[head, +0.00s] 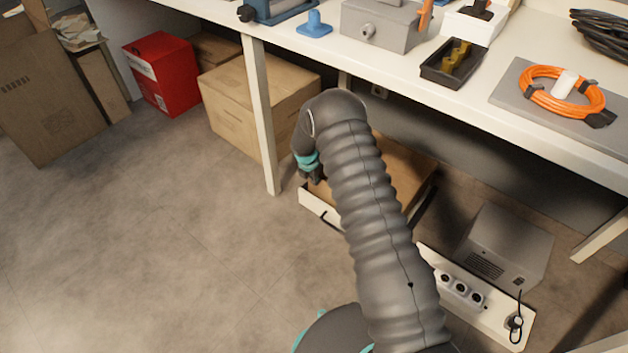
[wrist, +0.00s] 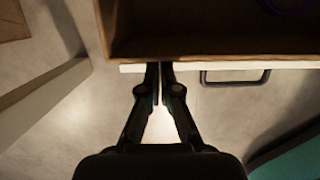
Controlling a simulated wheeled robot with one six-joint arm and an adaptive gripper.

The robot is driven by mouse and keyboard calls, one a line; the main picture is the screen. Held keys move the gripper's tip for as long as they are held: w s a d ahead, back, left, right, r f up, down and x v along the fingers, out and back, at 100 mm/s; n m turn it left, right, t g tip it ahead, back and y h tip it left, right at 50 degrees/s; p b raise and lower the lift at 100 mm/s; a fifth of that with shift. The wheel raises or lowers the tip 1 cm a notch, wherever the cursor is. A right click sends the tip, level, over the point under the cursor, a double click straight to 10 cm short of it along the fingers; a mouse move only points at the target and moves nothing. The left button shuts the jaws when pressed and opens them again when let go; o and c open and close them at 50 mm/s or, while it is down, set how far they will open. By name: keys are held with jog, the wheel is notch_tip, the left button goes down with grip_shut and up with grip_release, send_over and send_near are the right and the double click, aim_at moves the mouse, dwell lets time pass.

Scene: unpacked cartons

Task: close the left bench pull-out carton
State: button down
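The pull-out carton under the bench is an open brown box (head: 400,165) with a white front panel (head: 318,208); my arm covers much of it in the head view. In the wrist view its brown inside (wrist: 215,40), the thin white front edge (wrist: 230,65) and a dark bar handle (wrist: 235,78) show. It appears to stand out from under the bench. My gripper (head: 312,176) is at its front, left of the handle in the wrist view (wrist: 160,72). The fingers are together with nothing between them, their tips at the white edge; contact cannot be told.
A bench leg (head: 260,115) stands left of the carton, with a closed carton (head: 235,105) and a red box (head: 163,75) beyond. A grey unit (head: 508,245) and a white panel with sockets (head: 500,320) lie to the right. The floor at left is clear.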

jog(key=s+a+r, duration=0.2)
jog(key=r, duration=0.3)
jog(key=s+a+r, duration=0.2)
jog(key=r, duration=0.2)
jog(key=shift+s+a+r+p, duration=0.25)
jog(key=shift+s+r+p, duration=0.05)
jog(key=shift+r+p, duration=0.05)
